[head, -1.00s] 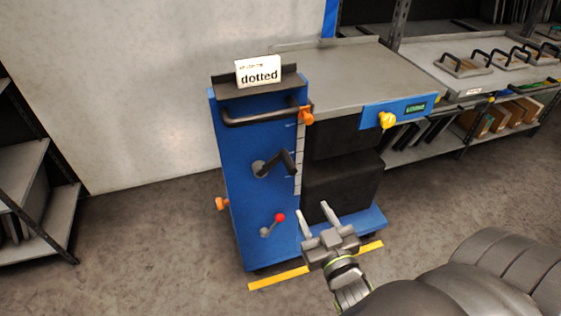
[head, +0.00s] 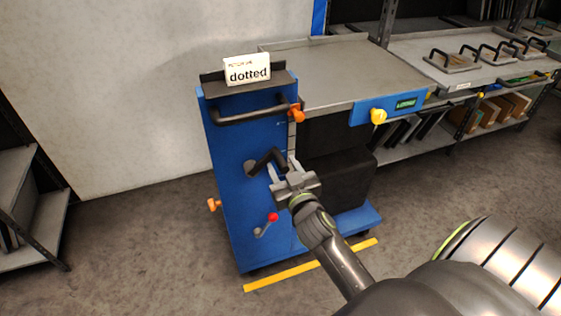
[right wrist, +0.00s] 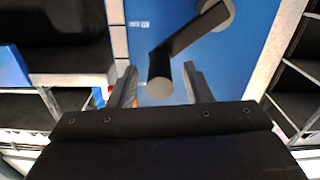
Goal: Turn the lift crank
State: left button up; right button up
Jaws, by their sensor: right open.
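The lift crank (head: 267,160) is a black bent handle on a round grey hub, on the blue front panel (head: 228,140) of the lift cart. My right gripper (head: 282,170) is open, just in front of the crank's outer end. In the right wrist view the crank (right wrist: 182,44) runs from its hub at upper right down to a round grip end. That end shows between the two fingertips (right wrist: 160,82) of the right gripper, which stand apart on either side of it. I cannot tell if they touch it. My left gripper is not in view.
A small red-knobbed lever (head: 267,224) sits below the crank. A black push bar (head: 250,112) and an orange knob (head: 296,113) are above. Shelving (head: 465,60) stands right; a yellow floor strip (head: 285,277) lies in front.

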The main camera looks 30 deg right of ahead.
jog(key=shift+x, duration=1.2)
grip_shut()
jog(key=shift+w+r, duration=0.1)
